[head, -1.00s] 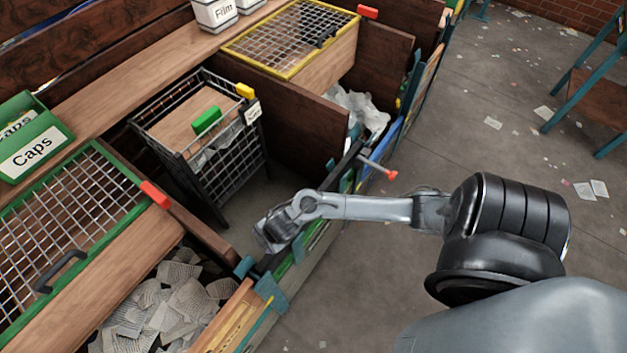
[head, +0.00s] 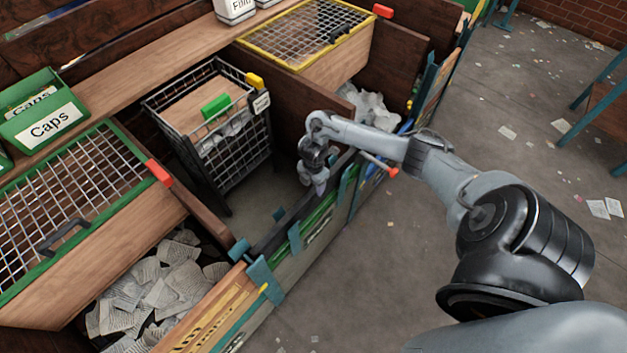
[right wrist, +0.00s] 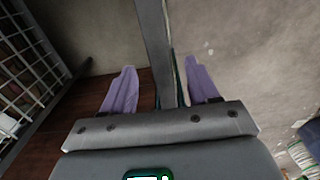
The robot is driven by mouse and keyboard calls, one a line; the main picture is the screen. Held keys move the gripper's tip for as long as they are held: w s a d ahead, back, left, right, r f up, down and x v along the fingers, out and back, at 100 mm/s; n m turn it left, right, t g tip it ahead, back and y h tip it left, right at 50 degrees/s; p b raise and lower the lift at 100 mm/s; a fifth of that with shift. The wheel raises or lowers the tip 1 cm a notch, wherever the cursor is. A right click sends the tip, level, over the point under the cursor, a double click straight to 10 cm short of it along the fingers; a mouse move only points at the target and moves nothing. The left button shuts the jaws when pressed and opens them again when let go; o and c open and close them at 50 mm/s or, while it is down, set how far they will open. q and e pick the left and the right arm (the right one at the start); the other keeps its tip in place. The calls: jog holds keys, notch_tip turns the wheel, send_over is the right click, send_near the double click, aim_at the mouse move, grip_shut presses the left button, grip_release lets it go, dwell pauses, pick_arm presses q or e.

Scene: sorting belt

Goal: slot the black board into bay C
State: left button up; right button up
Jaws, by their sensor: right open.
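A dark strip (head: 285,232), which looks like the black board's upper edge, runs along the front of the middle bay between teal brackets. No letter for bay C is readable. My right gripper (head: 318,188) hangs over the front of this bay, near the strip's right part. In the right wrist view a grey-dark board edge (right wrist: 157,45) runs between the two purple fingers of the open right gripper (right wrist: 162,88), with a gap on each side. Whether the board is fully seated cannot be told. My left gripper is not in view.
A black wire cage cart (head: 225,140) with a green block (head: 216,105) stands in the middle bay. A red-tipped rod (head: 380,166) sticks out past my right arm. Paper fills the left bay (head: 150,290). The floor at right is mostly open.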

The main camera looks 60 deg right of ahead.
aim_at(313, 190)
notch_tip(313, 190, down, 5)
jog(key=shift+f+b, duration=0.1)
jog(key=shift+b, duration=0.45)
jog(key=shift+f, duration=0.65)
jog(key=shift+c, duration=0.2)
grip_shut()
dwell(0.4)
